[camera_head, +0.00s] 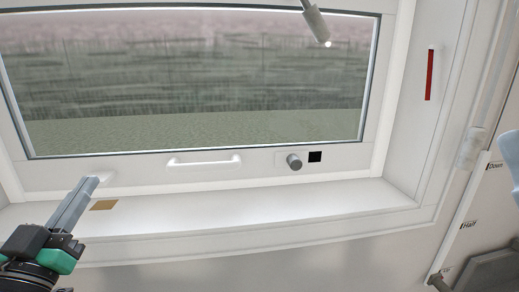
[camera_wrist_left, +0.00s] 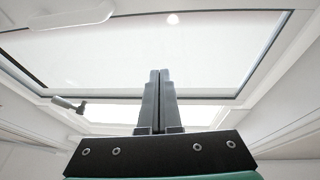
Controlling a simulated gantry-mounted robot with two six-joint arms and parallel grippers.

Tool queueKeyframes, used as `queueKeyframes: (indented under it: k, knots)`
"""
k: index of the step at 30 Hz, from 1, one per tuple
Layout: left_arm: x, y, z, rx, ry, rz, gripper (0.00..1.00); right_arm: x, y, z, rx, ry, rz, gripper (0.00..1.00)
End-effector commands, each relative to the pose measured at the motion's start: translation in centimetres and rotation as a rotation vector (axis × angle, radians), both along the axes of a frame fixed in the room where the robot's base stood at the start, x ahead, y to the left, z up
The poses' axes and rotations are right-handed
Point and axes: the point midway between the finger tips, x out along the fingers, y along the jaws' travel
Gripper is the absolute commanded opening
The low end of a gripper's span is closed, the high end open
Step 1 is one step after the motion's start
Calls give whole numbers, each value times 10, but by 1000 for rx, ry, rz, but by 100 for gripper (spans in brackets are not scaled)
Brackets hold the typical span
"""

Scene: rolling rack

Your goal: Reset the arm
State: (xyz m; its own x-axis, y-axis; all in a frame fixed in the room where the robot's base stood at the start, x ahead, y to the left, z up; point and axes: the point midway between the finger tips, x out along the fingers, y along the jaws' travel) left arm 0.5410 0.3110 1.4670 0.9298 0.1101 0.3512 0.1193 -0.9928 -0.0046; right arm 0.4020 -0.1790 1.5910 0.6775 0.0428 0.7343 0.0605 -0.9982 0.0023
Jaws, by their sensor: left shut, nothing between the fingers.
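My left gripper (camera_head: 92,184) comes in at the lower left of the head view, in front of the window sill. Its two grey fingers are pressed together with nothing between them. In the left wrist view the shut fingers (camera_wrist_left: 159,76) point up toward the bright window pane. The fingers look clear of the window handle and the knob. My right gripper does not show in either view.
The window (camera_head: 190,85) has a white bar handle (camera_head: 204,162), a grey knob (camera_head: 294,161) and a black square (camera_head: 315,157). A tan patch (camera_head: 103,205) lies on the sill. A red strip (camera_head: 430,75) and position labels "Down" and "Half" (camera_head: 469,225) are at right.

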Motion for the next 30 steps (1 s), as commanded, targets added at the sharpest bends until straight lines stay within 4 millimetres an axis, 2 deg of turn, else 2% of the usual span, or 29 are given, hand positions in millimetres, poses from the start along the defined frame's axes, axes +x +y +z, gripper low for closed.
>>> queueKeyframes:
  k: [1,3,6,9,10,12,15,30]
  knots:
    - [-5,-30,42,11,-40,-47,0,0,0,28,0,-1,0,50]
    - [-20,-68,85,24,-108,-104,0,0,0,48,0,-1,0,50]
    - [-55,-111,141,33,-227,-168,0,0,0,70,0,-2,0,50]
    - [-93,-136,181,30,-340,-202,0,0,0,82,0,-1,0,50]
    - [-104,-138,189,28,-370,-203,0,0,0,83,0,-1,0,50]
    - [-125,-139,199,23,-428,-198,0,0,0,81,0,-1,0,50]
    - [-140,-133,201,19,-468,-179,0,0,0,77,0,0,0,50]
    - [-139,-131,201,12,-467,-179,0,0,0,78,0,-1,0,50]
